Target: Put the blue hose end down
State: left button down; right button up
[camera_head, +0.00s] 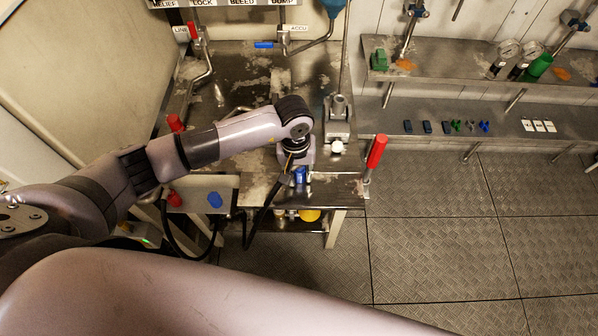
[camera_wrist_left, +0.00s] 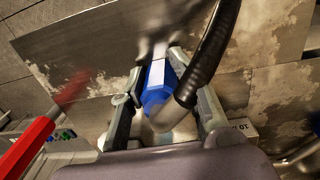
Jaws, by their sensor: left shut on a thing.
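The blue hose end (camera_wrist_left: 157,84) is a blue hexagonal fitting with a pale face, joined to a black hose (camera_wrist_left: 212,48). My left gripper (camera_wrist_left: 160,75) is shut on it, one finger on each side. In the head view the left gripper (camera_head: 298,172) is at the front right of the steel bench (camera_head: 330,188), with a bit of the blue hose end (camera_head: 300,176) showing below it. The hose hangs down beside it past the bench edge. Whether the hose end touches the bench top is hard to tell. My right gripper is not in view.
A red-handled lever (camera_head: 376,152) stands at the bench's right corner, close to the gripper. A steel fitting with a white knob (camera_head: 338,146) is just behind. Shelves (camera_head: 450,118) hold small parts; the plated floor is clear.

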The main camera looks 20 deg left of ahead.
pick_arm(q)
jog(key=c, duration=1.7)
grip_release()
jog(key=o, duration=0.5)
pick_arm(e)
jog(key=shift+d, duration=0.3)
pick_arm(q)
jog(key=shift+r+p, duration=0.2)
jog(key=shift+p, duration=0.15)
jog(key=shift+w+r+b, duration=0.1)
jog(key=shift+r+b, duration=0.25)
jog(key=r+b, duration=0.1)
jog(key=r, duration=0.2)
jog(key=r+b, duration=0.1)
jog(key=r, duration=0.5)
jog(key=shift+a+r+b, duration=0.3)
jog(key=shift+b, duration=0.1)
jog(key=shift+r, duration=0.75)
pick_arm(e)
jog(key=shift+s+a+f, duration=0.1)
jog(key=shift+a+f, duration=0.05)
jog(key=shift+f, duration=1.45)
